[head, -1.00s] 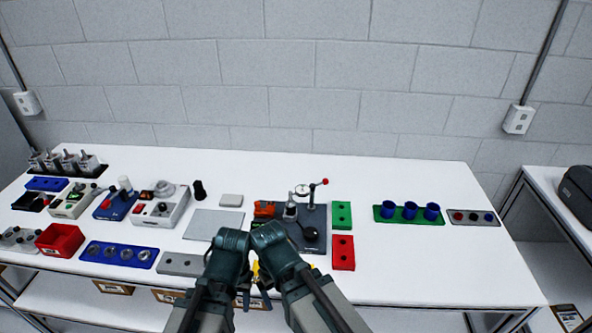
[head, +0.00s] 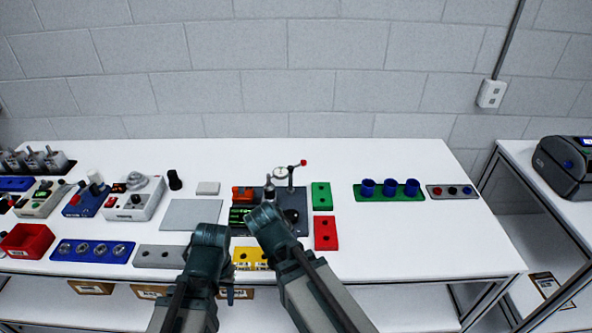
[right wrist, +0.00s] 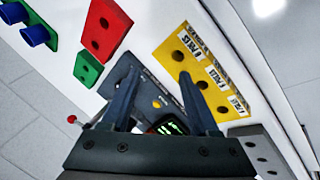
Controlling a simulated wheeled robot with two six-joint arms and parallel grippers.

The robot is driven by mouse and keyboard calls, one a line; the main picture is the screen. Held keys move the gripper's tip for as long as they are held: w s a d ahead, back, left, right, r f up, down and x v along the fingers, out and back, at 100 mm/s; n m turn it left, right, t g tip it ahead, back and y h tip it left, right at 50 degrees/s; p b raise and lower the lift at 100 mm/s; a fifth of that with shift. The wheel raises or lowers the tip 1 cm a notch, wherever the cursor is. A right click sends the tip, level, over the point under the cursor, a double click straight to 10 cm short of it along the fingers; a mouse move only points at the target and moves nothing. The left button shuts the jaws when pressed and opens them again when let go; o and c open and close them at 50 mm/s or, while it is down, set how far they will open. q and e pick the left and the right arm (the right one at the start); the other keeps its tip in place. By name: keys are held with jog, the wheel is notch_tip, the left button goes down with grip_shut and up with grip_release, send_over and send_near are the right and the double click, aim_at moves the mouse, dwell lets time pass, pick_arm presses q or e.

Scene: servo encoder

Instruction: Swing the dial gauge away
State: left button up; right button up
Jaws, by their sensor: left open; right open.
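The dial gauge (head: 281,173) has a white round face and stands at the back of a dark fixture plate (head: 298,198) in the head view. A lever with a red ball (head: 303,163) rises beside it. The red ball also shows at the left in the right wrist view (right wrist: 72,119). My right gripper (right wrist: 160,88) is open and empty, its fingers spread over the plate. A green-lit display (right wrist: 168,128) shows between them. My left gripper (head: 228,292) is low near the table's front edge, mostly hidden by its own arm, open, and apart from the gauge.
Green (head: 321,195) and red (head: 325,232) blocks stand right of the plate. A yellow labelled block (head: 252,258) lies in front. A grey mat (head: 190,214) lies left. Blue cups (head: 390,188) stand in a green rack farther right. The table between the rack and front edge is clear.

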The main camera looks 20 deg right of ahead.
jog(key=w+d+t, duration=0.1)
jog(key=w, duration=0.1)
jog(key=w+d+f+h+b, duration=0.1)
jog(key=w+d, duration=0.1)
jog(key=w+d+n+t+b, duration=0.1)
jog(key=w+d, duration=0.1)
jog(key=shift+w+d+f+t+h, duration=0.1)
jog(key=shift+d+f+t+h, duration=0.1)
jog(key=shift+t+h, duration=0.1)
pick_arm(q)
notch_tip(320, 180, down, 17)
jog(key=b, duration=1.3)
jog(key=shift+f, duration=0.2)
pick_arm(e)
jog(key=w+d+r+n+t+y, duration=0.1)
jog(key=w+d+n+t, duration=0.3)
jog(key=n, duration=0.5)
jog(key=w+d+r+n+t+y, duration=0.2)
jog(key=w+d+n+t, duration=0.2)
jog(key=w+n+t, duration=0.3)
jog(key=shift+w+d+r+n, duration=0.2)
jog(key=shift+w+r+n, duration=0.15)
jog(key=shift+w+n, duration=0.8)
jog(key=w+d, duration=0.1)
jog(key=w, duration=1.2)
jog(key=shift+w, duration=0.35)
